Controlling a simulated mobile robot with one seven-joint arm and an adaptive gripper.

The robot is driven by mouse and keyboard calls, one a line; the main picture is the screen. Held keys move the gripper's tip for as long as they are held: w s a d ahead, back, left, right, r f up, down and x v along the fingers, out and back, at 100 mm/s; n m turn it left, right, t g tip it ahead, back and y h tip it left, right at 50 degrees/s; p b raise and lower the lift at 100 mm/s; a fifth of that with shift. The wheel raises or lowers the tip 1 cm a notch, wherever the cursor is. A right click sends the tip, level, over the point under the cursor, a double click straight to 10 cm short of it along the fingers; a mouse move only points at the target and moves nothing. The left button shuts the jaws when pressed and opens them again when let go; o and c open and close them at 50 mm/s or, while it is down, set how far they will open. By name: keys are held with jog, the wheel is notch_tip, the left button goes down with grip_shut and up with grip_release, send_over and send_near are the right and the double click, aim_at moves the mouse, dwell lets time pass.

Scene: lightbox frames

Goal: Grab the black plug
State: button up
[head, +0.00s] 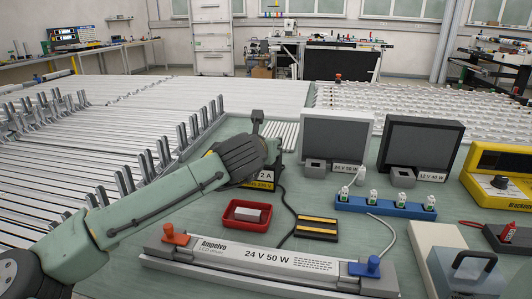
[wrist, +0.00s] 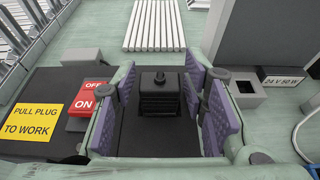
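The black plug (wrist: 160,97) stands upright on a dark flat unit (wrist: 150,140) in the wrist view, a squat ridged block with a small knob on top. My gripper (wrist: 161,92) is open, with a purple-padded finger to the left and right of the plug. Narrow gaps seem to show on both sides; I cannot tell how far down the fingertips reach. In the head view my arm's dark end (head: 243,158) covers the unit, and the plug is hidden there.
A red OFF/ON switch (wrist: 88,100) and a yellow "PULL PLUG TO WORK" label (wrist: 38,108) lie left of my gripper. In the head view a red tray (head: 246,226), an LED driver (head: 270,262) and a grey-screened box (head: 335,140) stand nearby.

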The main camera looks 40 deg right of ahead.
grip_shut()
jog(key=shift+r, duration=0.1)
dwell(0.3)
